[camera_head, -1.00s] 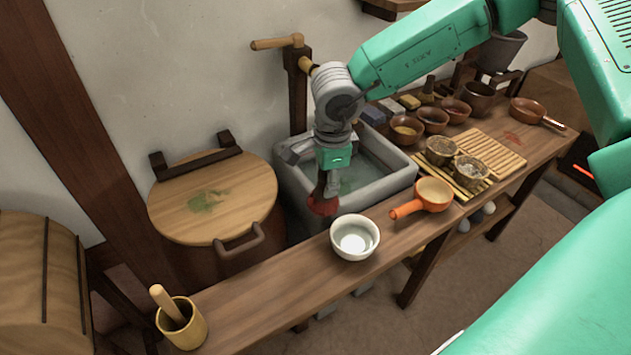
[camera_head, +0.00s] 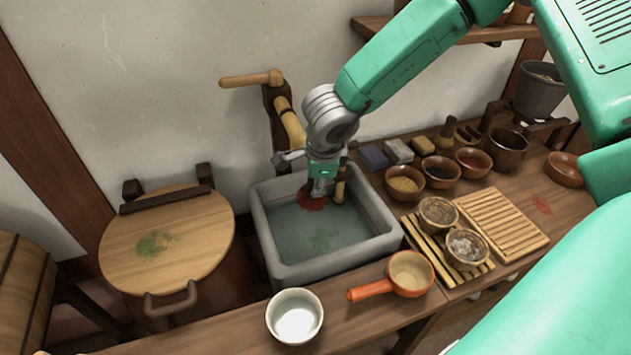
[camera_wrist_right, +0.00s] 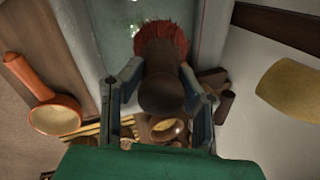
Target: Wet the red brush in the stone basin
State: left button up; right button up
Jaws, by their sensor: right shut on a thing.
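My right gripper (camera_head: 322,185) is shut on the red brush (camera_head: 311,199) and holds it over the back part of the grey stone basin (camera_head: 273,236). The brush points down, with red bristles below a dark brown handle. In the right wrist view the brush (camera_wrist_right: 162,75) sits between both fingers, its bristles (camera_wrist_right: 160,38) over the basin's water. The basin holds greenish water (camera_head: 335,235) with a green patch in it. I cannot tell whether the bristles touch the water. My left gripper is not in view.
A white bowl (camera_head: 295,316) and an orange-handled pan (camera_head: 410,273) stand in front of the basin. Small bowls and a slatted rack (camera_head: 503,223) are at right. A wooden tap (camera_head: 289,122) rises behind the basin; a round lidded tub (camera_head: 170,240) is at left.

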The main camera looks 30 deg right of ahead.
aim_at(318, 205)
jog(key=shift+d+f+b, duration=0.3)
jog(key=shift+f+b, duration=0.4)
jog(key=shift+f, duration=0.15)
jog(key=f+b, duration=0.3)
jog(key=shift+d+f, duration=0.15)
jog(key=shift+d, duration=0.25)
jog(key=shift+a+f+b, duration=0.25)
jog(key=shift+f+b, duration=0.25)
jog(key=shift+f, duration=0.2)
jog(key=shift+a+f+b, duration=0.2)
jog(key=shift+f+b, duration=0.3)
jog(key=shift+f, duration=0.2)
notch_tip(318, 205, down, 6)
jog(key=b, duration=0.3)
jog(key=shift+d, duration=0.1)
jog(key=shift+d, duration=0.1)
